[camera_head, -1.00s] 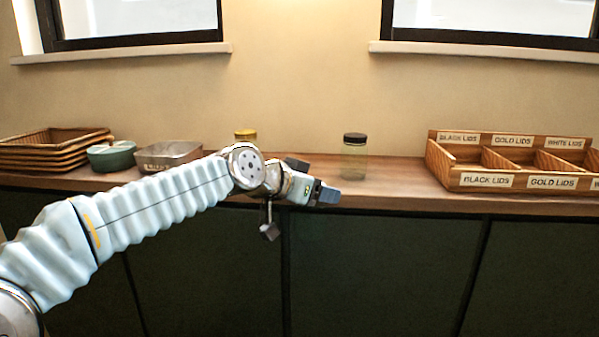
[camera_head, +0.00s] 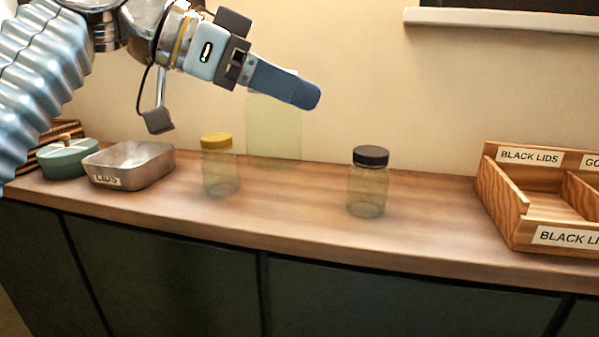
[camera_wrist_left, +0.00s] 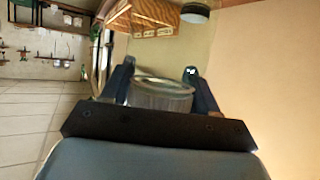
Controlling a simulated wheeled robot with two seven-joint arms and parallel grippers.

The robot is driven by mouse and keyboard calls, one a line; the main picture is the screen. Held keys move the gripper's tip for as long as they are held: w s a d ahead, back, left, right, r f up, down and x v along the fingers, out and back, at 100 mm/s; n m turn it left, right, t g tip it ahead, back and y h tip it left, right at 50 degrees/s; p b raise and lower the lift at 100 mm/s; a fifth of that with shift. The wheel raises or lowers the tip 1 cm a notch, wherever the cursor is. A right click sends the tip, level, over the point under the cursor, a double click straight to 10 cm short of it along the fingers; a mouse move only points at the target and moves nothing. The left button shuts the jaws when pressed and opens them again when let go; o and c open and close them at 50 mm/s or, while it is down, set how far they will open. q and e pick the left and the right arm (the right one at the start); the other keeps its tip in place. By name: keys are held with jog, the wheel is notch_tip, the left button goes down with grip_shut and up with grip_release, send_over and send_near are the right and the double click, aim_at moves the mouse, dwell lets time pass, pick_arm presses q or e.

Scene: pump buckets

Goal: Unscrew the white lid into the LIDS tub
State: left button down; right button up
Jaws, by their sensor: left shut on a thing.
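My left gripper (camera_head: 290,88) is raised above the counter, its blue finger pointing right. The metal LIDS tub (camera_head: 128,178) stands on the counter at the left and looks empty. My right gripper is not in view.
A gold-lidded jar (camera_head: 219,170) and a black-lidded jar (camera_head: 367,190) stand on the counter (camera_head: 300,215). A wooden labelled rack (camera_head: 505,205) is at the right. A green round container (camera_head: 66,160) and baskets are left of the tub. The counter between the jars is clear.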

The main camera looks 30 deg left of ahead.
pick_arm(q)
jog(key=w+a+f, duration=0.1)
jog(key=w+f, duration=0.2)
jog(key=f, duration=0.1)
jog(key=w+a+f, duration=0.2)
jog(key=w+f, duration=0.2)
jog(key=w+a+f, duration=0.2)
jog(key=w+f, duration=0.2)
jog(key=shift+w+a+f+b, duration=0.2)
jog(key=shift+w+f+b, duration=0.05)
jog(key=shift+b, duration=0.05)
jog(key=shift+c, duration=1.2)
grip_release()
jog(key=v, duration=1.2)
jog(key=shift+p, duration=0.3)
